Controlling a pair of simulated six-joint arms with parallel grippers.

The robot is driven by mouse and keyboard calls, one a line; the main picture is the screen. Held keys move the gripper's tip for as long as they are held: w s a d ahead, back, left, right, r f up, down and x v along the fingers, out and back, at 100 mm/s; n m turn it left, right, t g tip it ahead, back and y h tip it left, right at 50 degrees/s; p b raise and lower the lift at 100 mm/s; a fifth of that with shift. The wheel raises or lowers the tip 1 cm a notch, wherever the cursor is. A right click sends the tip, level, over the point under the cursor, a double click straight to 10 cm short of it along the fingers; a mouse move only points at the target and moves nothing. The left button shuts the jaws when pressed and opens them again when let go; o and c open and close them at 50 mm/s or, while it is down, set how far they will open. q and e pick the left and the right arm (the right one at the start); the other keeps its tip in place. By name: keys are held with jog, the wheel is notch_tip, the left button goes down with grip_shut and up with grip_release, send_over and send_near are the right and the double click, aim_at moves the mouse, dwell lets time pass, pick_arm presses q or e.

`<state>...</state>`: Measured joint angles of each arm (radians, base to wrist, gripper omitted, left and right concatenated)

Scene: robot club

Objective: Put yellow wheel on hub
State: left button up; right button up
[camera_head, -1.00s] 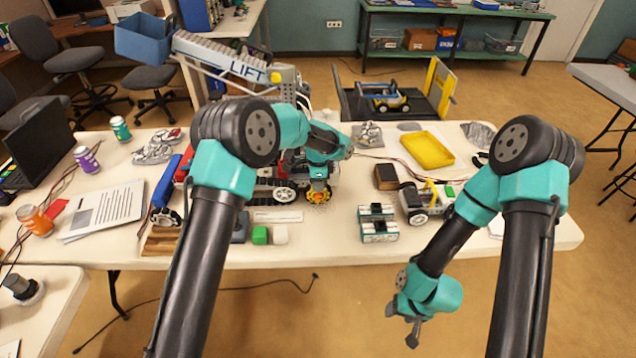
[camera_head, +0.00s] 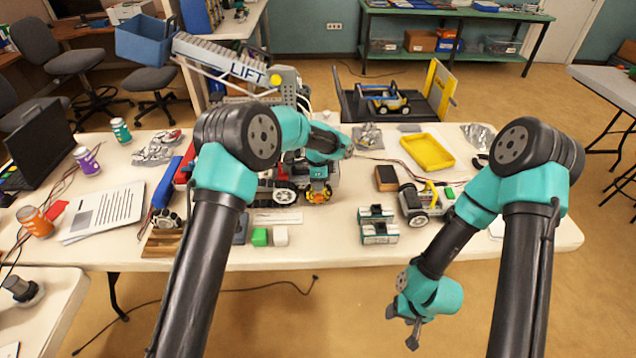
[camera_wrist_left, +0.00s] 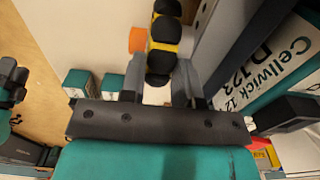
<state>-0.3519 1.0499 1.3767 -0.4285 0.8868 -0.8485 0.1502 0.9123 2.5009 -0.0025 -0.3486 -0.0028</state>
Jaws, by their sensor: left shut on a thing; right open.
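The yellow wheel (camera_head: 319,194) with black rollers is held by my left gripper (camera_head: 319,182) at the front right side of the LIFT robot (camera_head: 268,182). In the left wrist view, the yellow wheel (camera_wrist_left: 165,32) stands between the two grey fingers of my left gripper (camera_wrist_left: 160,80). An orange round part (camera_wrist_left: 138,40) shows right beside the wheel. The hub is not clearly visible, and I cannot tell whether the wheel touches it. My right gripper (camera_head: 402,327) is open and empty, low in front of the table.
Green (camera_head: 259,237) and white cubes (camera_head: 281,236) lie in front. A labelled battery (camera_wrist_left: 280,75) is close beside the gripper. A wooden rack (camera_head: 163,243) stands left.

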pick_arm(q)
jog(key=shift+w, duration=0.1)
jog(key=o, duration=1)
jog(key=shift+c, duration=0.2)
jog(key=shift+r, duration=0.15)
jog(key=shift+r, duration=3.35)
